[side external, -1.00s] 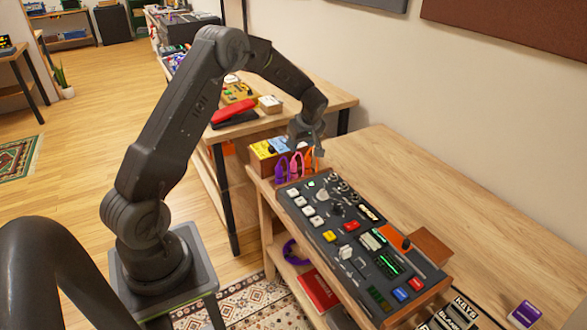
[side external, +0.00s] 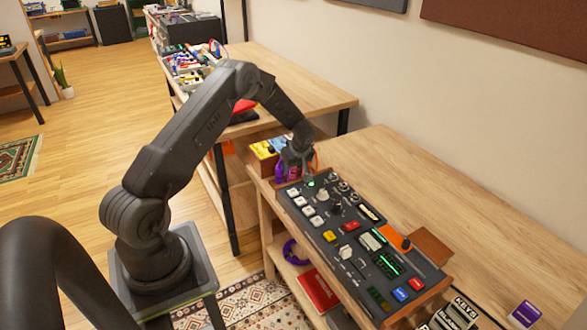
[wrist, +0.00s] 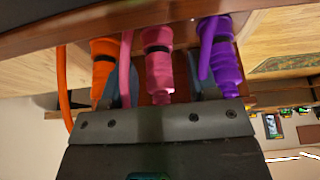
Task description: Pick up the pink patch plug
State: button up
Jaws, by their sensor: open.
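The pink patch plug (wrist: 158,72) hangs in the middle of the wrist view, with a black band and its pink cable beside it. In the wrist view my gripper (wrist: 158,88) is open, with one grey finger on each side of the plug. Whether either finger touches it I cannot tell. In the side view my gripper (side external: 298,163) is down at the row of plugs by the console's far left end and hides most of the pink plug.
The orange plug (wrist: 103,68) and purple plug (wrist: 222,65) hang close on either side; the purple one (side external: 281,172) also shows in the side view. The mixing console (side external: 330,215) lies just in front. The wooden desk (side external: 480,210) has bare room.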

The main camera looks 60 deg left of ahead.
jog(key=c, duration=1)
jog(key=shift+r, duration=0.55)
jog(key=r, duration=0.2)
jog(key=s+r, duration=0.1)
jog(key=shift+a+r, duration=0.25)
jog(key=shift+r, duration=0.1)
jog(key=s+a+r, duration=0.4)
jog(key=s+r, duration=0.2)
jog(key=s, duration=0.3)
jog(key=shift+s+a, duration=0.2)
jog(key=shift+a, duration=0.2)
jog(key=shift+r, duration=0.1)
